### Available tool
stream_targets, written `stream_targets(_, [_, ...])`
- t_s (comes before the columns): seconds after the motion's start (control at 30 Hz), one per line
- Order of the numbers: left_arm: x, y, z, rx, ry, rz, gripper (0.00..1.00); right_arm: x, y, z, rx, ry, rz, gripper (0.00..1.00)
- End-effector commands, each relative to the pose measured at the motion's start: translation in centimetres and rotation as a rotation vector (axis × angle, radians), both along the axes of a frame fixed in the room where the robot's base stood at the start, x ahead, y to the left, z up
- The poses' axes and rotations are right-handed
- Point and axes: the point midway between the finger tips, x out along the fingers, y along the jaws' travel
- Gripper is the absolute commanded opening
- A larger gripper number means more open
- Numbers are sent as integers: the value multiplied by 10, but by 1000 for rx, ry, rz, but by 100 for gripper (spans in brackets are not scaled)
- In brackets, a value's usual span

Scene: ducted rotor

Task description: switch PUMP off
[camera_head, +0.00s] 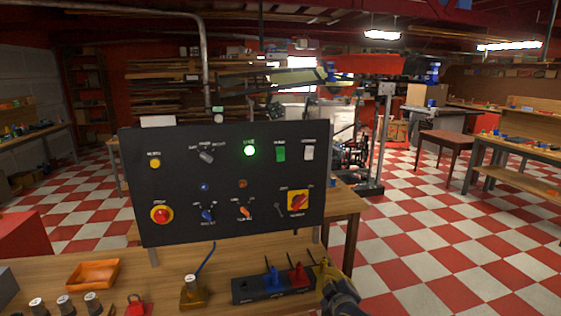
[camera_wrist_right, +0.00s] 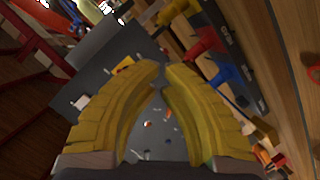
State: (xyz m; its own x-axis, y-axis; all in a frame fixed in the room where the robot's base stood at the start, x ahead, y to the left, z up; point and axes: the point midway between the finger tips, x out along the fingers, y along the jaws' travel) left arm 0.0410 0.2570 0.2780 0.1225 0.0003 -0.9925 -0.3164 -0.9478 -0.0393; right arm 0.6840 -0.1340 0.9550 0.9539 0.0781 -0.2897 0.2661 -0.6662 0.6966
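The black control panel (camera_head: 180,228) stands upright on the wooden bench. Its labels are too small for me to read surely, so I cannot tell which control is PUMP. In the upper row are a yellow button (camera_head: 155,163), a selector knob (camera_head: 206,156), a lit green lamp (camera_head: 249,151), a green rocker (camera_head: 281,153) and a white rocker (camera_head: 308,153). Below are a red button (camera_head: 161,214), blue (camera_head: 207,215) and orange (camera_head: 246,212) toggles and a red rotary switch (camera_head: 298,201). My right gripper (camera_head: 325,268), its yellow fingertips nearly together (camera_wrist_right: 162,70), is empty, below the panel's lower right. My left gripper is out of view.
A dark block with blue and red levers (camera_head: 272,288) lies left of my right gripper; it also shows in the wrist view (camera_wrist_right: 250,75). An orange tray (camera_head: 94,274), a brass-coloured block (camera_head: 193,295) and several silver-topped cylinders sit on the bench. Right of the panel is open air.

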Motion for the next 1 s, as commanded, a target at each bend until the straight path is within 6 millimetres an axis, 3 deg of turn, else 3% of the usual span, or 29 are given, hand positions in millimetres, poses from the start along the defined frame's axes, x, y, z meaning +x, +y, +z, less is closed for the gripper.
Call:
stream_targets(0.03, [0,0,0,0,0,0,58,16,8,18,2,-31,17,0])
stream_targets(0.2, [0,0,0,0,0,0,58,57,32,70,6,-120,71,0])
stream_targets(0.5, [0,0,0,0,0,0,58,115,73,172,4,-277,161,0])
stream_targets(0.8, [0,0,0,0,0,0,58,151,106,274,-9,-418,233,0])
stream_targets(1.0, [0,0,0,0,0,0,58,162,119,320,-19,-480,261,0])
